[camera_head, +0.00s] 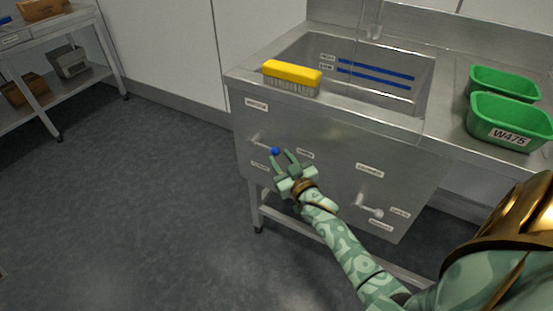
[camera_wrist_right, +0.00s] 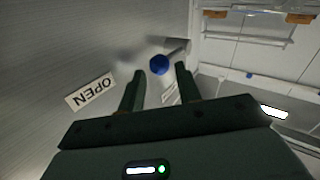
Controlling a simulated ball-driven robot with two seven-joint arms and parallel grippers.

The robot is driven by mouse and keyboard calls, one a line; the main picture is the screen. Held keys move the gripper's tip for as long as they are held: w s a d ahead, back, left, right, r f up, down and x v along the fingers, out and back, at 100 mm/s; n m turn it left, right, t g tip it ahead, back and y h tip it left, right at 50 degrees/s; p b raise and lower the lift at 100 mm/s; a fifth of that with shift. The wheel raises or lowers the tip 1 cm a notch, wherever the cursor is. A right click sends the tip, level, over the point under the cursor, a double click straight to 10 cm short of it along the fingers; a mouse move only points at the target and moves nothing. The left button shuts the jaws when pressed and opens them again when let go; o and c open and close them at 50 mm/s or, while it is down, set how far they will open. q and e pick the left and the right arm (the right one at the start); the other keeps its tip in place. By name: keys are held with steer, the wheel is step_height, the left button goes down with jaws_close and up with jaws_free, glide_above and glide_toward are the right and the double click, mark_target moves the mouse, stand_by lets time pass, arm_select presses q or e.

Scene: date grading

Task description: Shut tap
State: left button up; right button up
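A tap lever with a blue ball knob (camera_head: 275,151) sticks out from the left part of the steel sink's front panel (camera_head: 330,140). Its thin metal stem points left from the knob. My right gripper (camera_head: 282,158) is at the knob, with its two green fingers spread. In the right wrist view the blue knob (camera_wrist_right: 159,65) shows at the gap between the fingertips of my right gripper (camera_wrist_right: 160,76), and the fingers are not closed on it. I cannot tell whether a finger touches it. An OPEN label (camera_wrist_right: 91,92) is on the panel. My left gripper is out of view.
A second lever with a pale knob (camera_head: 377,212) is at the panel's lower right. A yellow brush (camera_head: 292,73) lies on the basin's front rim. Green tubs (camera_head: 508,122) stand on the right counter. A shelf rack (camera_head: 60,75) stands far left. The floor left of the sink is clear.

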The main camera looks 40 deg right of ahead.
steer(key=shift+w+d, duration=0.2)
steer(key=shift+w, duration=0.85)
jaws_close()
steer(key=shift+f+b, duration=0.15)
steer(key=shift+b, duration=0.2)
